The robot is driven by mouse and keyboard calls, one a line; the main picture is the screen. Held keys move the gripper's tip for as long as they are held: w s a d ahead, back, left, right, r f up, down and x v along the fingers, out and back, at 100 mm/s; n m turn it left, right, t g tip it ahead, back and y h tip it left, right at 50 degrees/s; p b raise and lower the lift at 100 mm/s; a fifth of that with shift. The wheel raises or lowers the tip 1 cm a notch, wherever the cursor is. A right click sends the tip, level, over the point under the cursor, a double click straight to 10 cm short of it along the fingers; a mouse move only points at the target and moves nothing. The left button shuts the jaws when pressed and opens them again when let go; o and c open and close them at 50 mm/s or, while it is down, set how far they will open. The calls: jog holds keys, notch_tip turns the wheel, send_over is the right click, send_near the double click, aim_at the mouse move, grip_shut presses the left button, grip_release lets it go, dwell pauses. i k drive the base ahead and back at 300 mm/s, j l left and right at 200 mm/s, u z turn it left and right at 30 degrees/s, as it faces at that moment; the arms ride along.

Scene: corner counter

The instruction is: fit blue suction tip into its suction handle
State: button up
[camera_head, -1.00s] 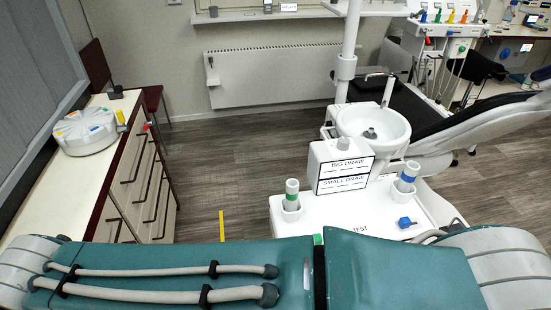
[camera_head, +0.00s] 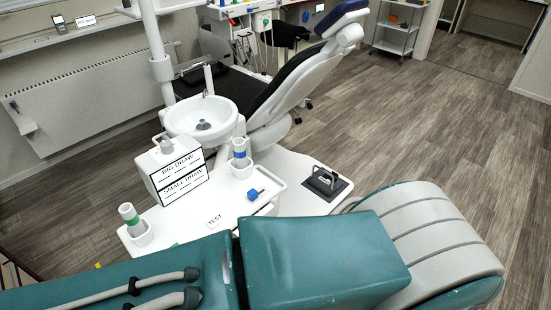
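A small blue piece (camera_head: 253,195), which looks like the blue suction tip, lies on the white tray surface right of the TEST label. A grey cylinder with a blue band (camera_head: 240,150), which looks like the blue suction handle, stands upright in a white cup holder just behind it. The two are apart. A similar cylinder with a green band (camera_head: 130,216) stands tilted in another holder at the front left. My gripper is not seen in this view.
A white box with BIG DRAW and SMALL DRAW labels (camera_head: 180,172) stands between the holders. The basin (camera_head: 203,118) and dental chair (camera_head: 285,75) are behind. Floor on the right is clear.

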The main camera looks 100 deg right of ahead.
aim_at(241, 158)
jog(key=z, duration=3.4)
jog(key=u, duration=3.9)
jog(key=i+l+u, duration=0.15)
jog(key=u, duration=0.25)
jog(key=i+l+u, duration=0.2)
jog(key=i+l, duration=0.15)
